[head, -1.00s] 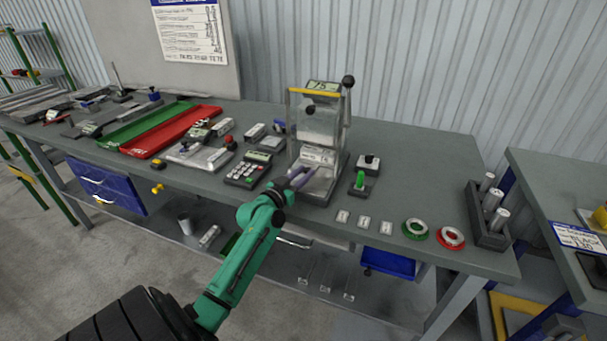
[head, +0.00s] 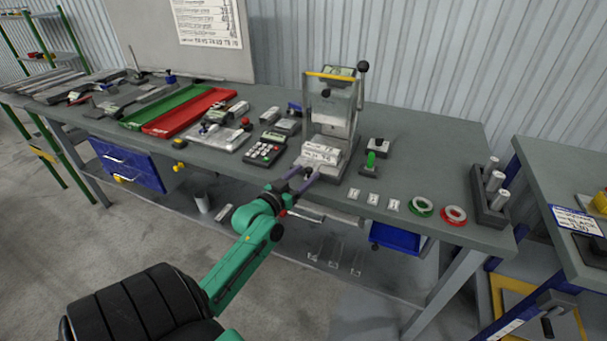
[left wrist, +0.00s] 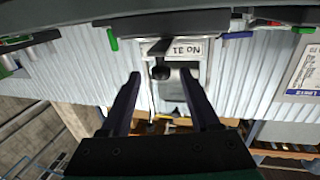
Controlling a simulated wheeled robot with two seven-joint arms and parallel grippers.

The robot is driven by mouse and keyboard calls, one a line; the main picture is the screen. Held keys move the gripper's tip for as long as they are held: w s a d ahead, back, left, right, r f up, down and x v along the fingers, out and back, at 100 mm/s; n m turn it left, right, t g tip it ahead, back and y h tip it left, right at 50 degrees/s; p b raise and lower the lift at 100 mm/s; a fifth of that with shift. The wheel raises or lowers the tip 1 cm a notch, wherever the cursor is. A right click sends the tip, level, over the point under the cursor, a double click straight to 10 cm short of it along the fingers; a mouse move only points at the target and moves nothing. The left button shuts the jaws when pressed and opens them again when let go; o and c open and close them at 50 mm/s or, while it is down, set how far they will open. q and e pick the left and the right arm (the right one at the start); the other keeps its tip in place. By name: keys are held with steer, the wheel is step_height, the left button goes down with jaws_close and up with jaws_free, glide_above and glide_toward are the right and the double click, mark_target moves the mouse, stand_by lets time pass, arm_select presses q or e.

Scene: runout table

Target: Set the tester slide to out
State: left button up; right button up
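The tester (head: 338,105) stands at the middle of the table, with a yellow bar on top, a clear front and a black ball lever. Its slide carries a white labelled block (head: 319,153) and sits forward of the tester body, towards the front edge. My left gripper (head: 302,178) is at the slide's front end, fingers apart. In the left wrist view the fingers (left wrist: 162,76) are spread with a dark round knob showing between them; I cannot tell whether they touch anything. A "No 31" label (left wrist: 186,50) shows beyond. My right gripper is not in view.
Green and red rings (head: 454,215) and a holder with cylinders (head: 490,205) are further right. Red and green trays (head: 190,110) lie left.

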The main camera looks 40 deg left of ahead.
arm_select(q)
steer(key=s+d+b, duration=0.1)
steer(key=s+b, duration=0.2)
steer(key=s, duration=1.1)
steer(key=shift+s+d, duration=0.25)
steer(key=shift+d, duration=0.05)
